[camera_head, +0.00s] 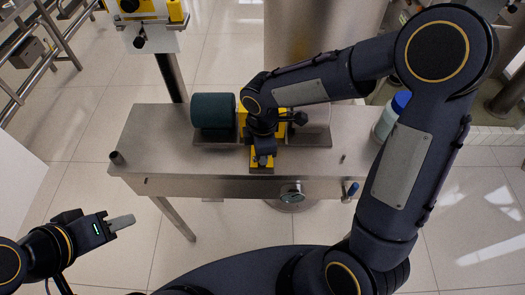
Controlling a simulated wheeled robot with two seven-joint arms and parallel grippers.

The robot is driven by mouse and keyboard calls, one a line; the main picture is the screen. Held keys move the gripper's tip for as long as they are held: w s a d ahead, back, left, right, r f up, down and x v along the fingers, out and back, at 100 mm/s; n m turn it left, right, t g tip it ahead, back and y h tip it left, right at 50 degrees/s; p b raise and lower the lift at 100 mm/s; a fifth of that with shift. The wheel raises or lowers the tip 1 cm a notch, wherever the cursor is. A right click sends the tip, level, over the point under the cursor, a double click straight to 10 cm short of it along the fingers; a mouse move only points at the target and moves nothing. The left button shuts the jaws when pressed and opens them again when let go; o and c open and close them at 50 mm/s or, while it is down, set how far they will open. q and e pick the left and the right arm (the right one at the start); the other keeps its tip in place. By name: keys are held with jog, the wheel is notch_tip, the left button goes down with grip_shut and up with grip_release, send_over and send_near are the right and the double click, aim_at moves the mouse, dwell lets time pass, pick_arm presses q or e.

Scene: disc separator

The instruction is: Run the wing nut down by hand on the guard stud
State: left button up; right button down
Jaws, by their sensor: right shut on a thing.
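The steel bench (160,150) carries a machine with a dark green cylinder (213,111) at its left and a yellow guard (246,119) in the middle. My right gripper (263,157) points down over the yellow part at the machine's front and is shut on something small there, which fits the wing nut. The gripper hides the wing nut and the stud, so I cannot see how far down the nut sits. My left gripper (123,221) is empty over the floor, left of and in front of the bench; its fingers overlap in this view.
A white bottle with a blue cap (400,101) stands at the bench's right end, close to my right arm.

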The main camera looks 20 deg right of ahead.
jog(key=shift+w+m+b, duration=0.2)
jog(key=shift+m+b, duration=0.2)
jog(key=shift+m, duration=0.2)
jog(key=shift+r+m, duration=0.1)
jog(key=shift+m, duration=0.5)
jog(key=shift+r+m, duration=0.15)
jog(key=shift+m, duration=0.15)
jog(key=shift+m+b, duration=0.45)
jog(key=shift+m, duration=0.05)
jog(key=shift+a+m, duration=0.1)
jog(key=shift+m, duration=1)
